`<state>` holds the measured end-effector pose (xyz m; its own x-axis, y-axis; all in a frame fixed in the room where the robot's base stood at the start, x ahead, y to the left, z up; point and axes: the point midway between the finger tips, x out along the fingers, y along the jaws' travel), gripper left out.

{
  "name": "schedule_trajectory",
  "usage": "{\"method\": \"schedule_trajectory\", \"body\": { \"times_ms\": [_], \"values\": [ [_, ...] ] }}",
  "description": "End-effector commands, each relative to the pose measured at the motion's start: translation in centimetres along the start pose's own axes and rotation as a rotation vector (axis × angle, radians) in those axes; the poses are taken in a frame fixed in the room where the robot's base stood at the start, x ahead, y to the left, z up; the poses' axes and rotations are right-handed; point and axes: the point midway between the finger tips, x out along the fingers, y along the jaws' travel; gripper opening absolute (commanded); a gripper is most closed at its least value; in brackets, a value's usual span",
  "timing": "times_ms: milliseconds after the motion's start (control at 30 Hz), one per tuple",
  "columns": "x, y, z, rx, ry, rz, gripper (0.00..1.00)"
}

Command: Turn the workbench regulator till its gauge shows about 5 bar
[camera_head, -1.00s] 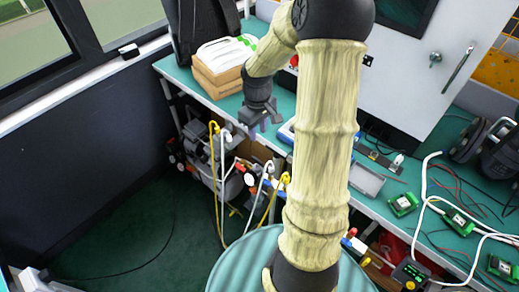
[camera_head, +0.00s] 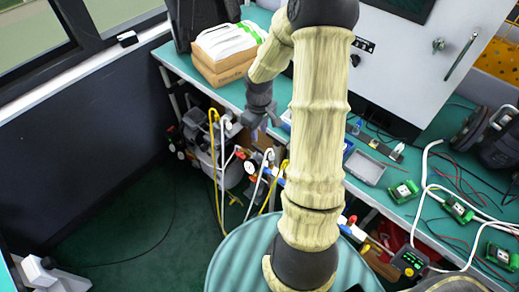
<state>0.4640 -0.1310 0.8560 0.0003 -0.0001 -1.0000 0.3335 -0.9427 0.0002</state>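My gripper (camera_head: 257,127) hangs fingers-down at the front edge of the green workbench (camera_head: 437,150), left of my upright arm. It is small and dark here, and I cannot tell whether its fingers are apart or closed. I cannot pick out the workbench regulator for sure; my arm covers part of the bench. Small fittings with blue and white parts (camera_head: 397,151) sit on the bench right of my arm. Under the bench is a compressor-like machine (camera_head: 201,140) with round gauge-like parts beside it. No gauge reading is legible.
Cardboard boxes (camera_head: 222,70) with a white pack stand on the bench's left end. A grey tray (camera_head: 366,168), green circuit boards (camera_head: 404,191) and loose cables lie to the right. Yellow and white hoses hang below the bench edge. The floor at left (camera_head: 130,220) is mostly clear.

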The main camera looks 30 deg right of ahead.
Motion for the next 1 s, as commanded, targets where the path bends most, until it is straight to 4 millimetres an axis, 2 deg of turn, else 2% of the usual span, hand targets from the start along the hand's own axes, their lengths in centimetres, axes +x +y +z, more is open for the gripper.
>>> {"method": "schedule_trajectory", "body": {
  "times_ms": [100, 500, 667, 933, 1000],
  "values": [
    [2.4, -0.1, 0.1, -0.002, -0.004, -0.004, 0.31],
    [9.0, -0.1, 0.0, -0.002, -0.003, -0.002, 0.31],
    [10.1, -0.1, 0.1, 0.001, -0.002, -0.001, 0.31],
    [10.2, 0.0, 0.0, 0.0, 0.0, 0.0, 0.31],
    [10.2, 0.0, 0.0, 0.0, -0.001, 0.0, 0.19]
  ]
}}
